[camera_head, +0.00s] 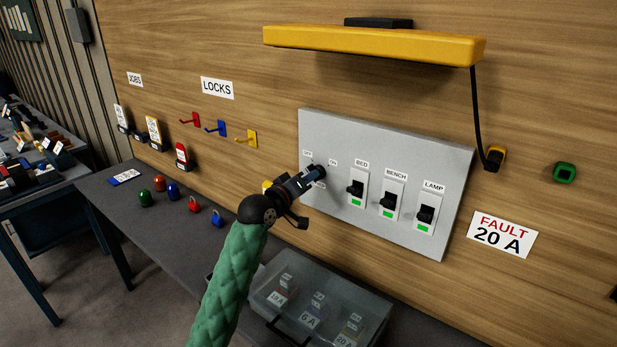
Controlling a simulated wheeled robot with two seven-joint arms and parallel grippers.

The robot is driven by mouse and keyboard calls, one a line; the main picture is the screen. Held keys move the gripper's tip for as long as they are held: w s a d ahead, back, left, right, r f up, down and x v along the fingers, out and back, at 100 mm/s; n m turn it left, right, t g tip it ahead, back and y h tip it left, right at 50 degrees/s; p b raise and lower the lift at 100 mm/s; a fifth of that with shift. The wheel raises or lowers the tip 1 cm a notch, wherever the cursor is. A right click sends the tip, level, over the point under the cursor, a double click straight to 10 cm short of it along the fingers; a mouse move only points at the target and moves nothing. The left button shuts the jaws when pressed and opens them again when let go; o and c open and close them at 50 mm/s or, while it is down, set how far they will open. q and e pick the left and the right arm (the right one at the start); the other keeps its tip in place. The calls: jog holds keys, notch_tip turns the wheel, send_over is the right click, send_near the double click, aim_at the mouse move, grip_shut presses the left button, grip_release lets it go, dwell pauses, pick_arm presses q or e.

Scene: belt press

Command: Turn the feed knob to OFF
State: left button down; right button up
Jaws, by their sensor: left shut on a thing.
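The feed knob (319,172) is a dark knob at the left end of the grey switch panel (400,145). Small labels sit around it; one at its upper left appears to read OFF and another at its upper right appears to read ON. My left gripper (314,176) reaches up from below on a green-sleeved arm and is shut on the knob. The gripper covers much of the knob, so I cannot tell which way it points. My right gripper is not in view.
Right of the knob are the BED (356,188), BENCH (391,201) and LAMP (427,213) switches. A yellow lamp (375,45) overhangs the panel. A clear-lidded fuse box (365,308) sits below. Padlocks (194,204) lie on the bench to the left.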

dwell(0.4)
pick_arm(q)
jog(key=c, duration=1.4)
grip_release()
jog(key=shift+a, duration=0.1)
jog(key=shift+c, duration=0.2)
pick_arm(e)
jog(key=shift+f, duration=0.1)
